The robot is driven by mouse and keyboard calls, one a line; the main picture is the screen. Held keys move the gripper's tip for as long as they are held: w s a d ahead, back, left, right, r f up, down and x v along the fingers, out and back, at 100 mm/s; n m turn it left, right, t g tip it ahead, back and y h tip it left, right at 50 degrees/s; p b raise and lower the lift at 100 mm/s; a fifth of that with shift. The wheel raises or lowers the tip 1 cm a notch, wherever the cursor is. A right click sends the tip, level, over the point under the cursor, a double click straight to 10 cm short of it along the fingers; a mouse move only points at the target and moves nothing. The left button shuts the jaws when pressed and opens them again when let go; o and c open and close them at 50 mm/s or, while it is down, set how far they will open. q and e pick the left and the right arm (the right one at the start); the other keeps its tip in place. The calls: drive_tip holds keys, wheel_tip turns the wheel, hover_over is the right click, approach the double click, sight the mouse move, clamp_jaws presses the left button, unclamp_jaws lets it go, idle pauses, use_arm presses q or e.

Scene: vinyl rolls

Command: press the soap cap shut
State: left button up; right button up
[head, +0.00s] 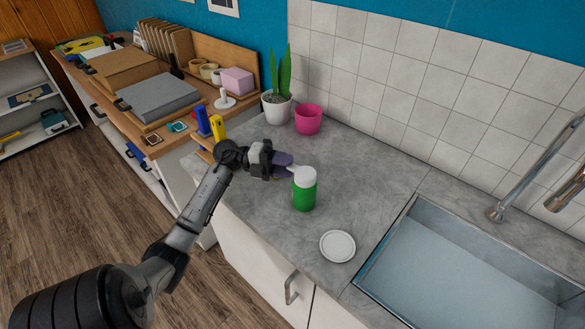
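The soap bottle (304,193) is green with a white cap (305,175) and stands upright on the grey counter. My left gripper (290,168) is beside the cap, on its left, at about cap height. Its fingertips are very close to the cap or touching it; I cannot tell which. The fingers are small and partly blend with the cap, so whether they are open or shut is unclear. Whether the cap sits fully down on the bottle is too small to tell. My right gripper is not in view.
A white saucer (337,246) lies in front of the bottle. A sink (400,226) with a tap (497,213) is at the right. A pink pot (308,119) and a potted plant (277,108) stand behind. A cluttered wooden bench (176,143) is at the left.

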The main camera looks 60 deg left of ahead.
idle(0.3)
use_arm(q)
clamp_jaws()
idle(0.4)
